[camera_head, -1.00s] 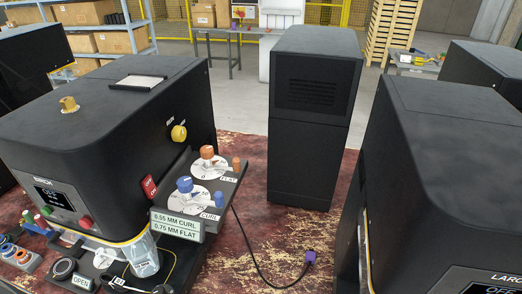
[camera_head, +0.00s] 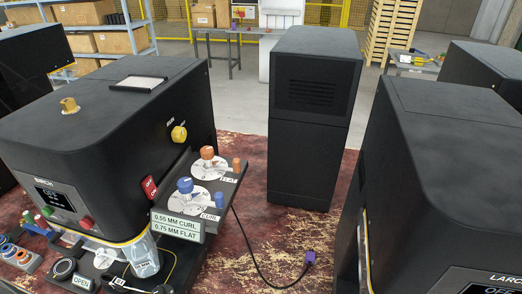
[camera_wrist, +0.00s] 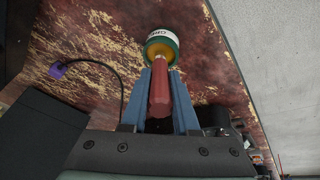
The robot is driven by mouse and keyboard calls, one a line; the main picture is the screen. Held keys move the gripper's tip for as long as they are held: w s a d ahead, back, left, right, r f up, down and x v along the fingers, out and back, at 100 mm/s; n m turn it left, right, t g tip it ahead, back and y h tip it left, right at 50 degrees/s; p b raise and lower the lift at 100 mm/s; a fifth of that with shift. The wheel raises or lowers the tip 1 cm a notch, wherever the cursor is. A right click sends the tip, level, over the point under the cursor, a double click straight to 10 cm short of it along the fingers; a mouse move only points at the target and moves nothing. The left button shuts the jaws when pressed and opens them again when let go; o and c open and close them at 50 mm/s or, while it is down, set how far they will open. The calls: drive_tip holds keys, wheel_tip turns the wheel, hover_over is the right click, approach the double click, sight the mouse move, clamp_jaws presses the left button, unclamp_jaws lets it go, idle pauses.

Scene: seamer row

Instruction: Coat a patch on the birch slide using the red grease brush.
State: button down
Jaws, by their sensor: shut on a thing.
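In the wrist view, my gripper (camera_wrist: 160,72) has its two blue fingers shut on a red handle (camera_wrist: 158,95), which looks like the grease brush. At the far end of the handle is a round green and yellow part with a white, lettered face (camera_wrist: 161,38). I cannot tell whether this belongs to the brush or is a separate thing beyond it. Bristles are not visible. My gripper is not in the head view. I cannot make out the birch slide in either view.
A black seamer (camera_head: 105,130) with orange and blue dials (camera_head: 188,186) stands at the left. Another black machine (camera_head: 440,150) is at the right, with a black cabinet (camera_head: 311,120) between.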

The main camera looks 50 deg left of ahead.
drive_tip(key=shift+r+p, duration=3.4)
drive_tip(key=shift+r, duration=0.15)
drive_tip(key=shift+f, duration=0.1)
drive_tip(key=shift+w+d, duration=0.1)
drive_tip(key=shift+d, duration=0.05)
drive_tip(key=w+d+r+m+t+h+b, duration=0.1)
drive_tip(key=w+d+r+m+h+b, duration=0.1)
drive_tip(key=d+m, duration=0.6)
drive_tip(key=w+d+r+m+h+b, duration=0.2)
drive_tip(key=d+r+m+b, duration=0.2)
drive_tip(key=d+m, duration=0.3)
drive_tip(key=d, duration=0.5)
drive_tip(key=shift+r+m+t+h, duration=0.25)
drive_tip(key=shift+m+t+h, duration=0.05)
drive_tip(key=shift+m+t, duration=0.1)
